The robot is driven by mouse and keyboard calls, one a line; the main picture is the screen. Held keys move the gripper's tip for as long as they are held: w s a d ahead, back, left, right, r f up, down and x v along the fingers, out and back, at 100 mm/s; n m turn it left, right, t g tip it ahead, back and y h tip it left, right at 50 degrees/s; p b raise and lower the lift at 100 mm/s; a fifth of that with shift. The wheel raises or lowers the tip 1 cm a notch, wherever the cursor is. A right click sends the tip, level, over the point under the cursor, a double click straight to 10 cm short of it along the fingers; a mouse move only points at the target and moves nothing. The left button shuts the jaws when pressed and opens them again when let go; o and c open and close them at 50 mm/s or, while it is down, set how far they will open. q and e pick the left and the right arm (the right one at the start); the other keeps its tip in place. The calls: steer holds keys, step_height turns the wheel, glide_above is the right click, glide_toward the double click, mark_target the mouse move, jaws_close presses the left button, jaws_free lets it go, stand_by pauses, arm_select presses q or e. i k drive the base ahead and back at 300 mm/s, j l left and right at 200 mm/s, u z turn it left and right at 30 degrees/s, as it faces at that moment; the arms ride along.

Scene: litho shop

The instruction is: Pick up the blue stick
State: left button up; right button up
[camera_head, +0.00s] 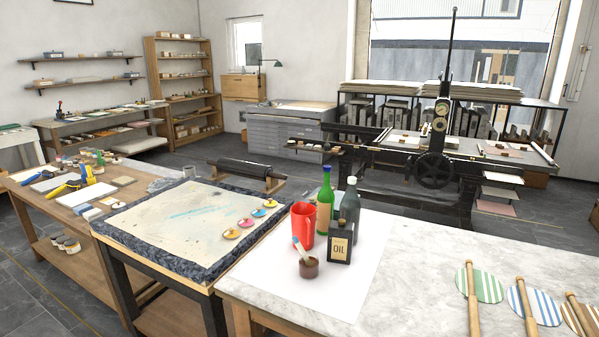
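A round paddle with blue and white stripes and a wooden handle (527,305) lies on the marble-topped table at the lower right. It lies between a green-striped paddle (487,287) and a brown-striped paddle (579,318), which is partly cut off by the frame edge. A small brown jar (309,268) near the table's middle holds slim sticks, one with a blue tip (296,242). I cannot tell which of these is the blue stick. Neither of my grippers is in view.
A red jug (302,222), a green bottle (325,199), a grey bottle (350,205) and a black oil tin (340,243) crowd around the jar. The marble top (420,265) is clear between the tin and the paddles. A stone slab with paint lids (165,225) stands left.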

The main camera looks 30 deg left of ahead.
mark_target(82, 166)
steer(key=j, duration=0.9)
steer(key=j+u, duration=0.1)
steer(key=j, duration=1.65)
steer(key=i+j, duration=0.1)
steer(key=j, duration=0.8)
steer(key=j+u, duration=0.1)
steer(key=j, duration=0.8)
steer(key=i+j, duration=0.1)
steer(key=j, duration=0.75)
steer(key=i+j+u, duration=0.1)
steer(key=j, duration=1.9)
steer(key=i+j+u, duration=0.1)
steer(key=j, duration=0.95)
steer(key=k+j, duration=0.1)
steer(key=j, duration=0.7)
steer(key=k+j, duration=0.1)
steer(key=j, duration=0.7)
steer(key=k+j+u, duration=0.1)
steer(key=j, duration=0.7)
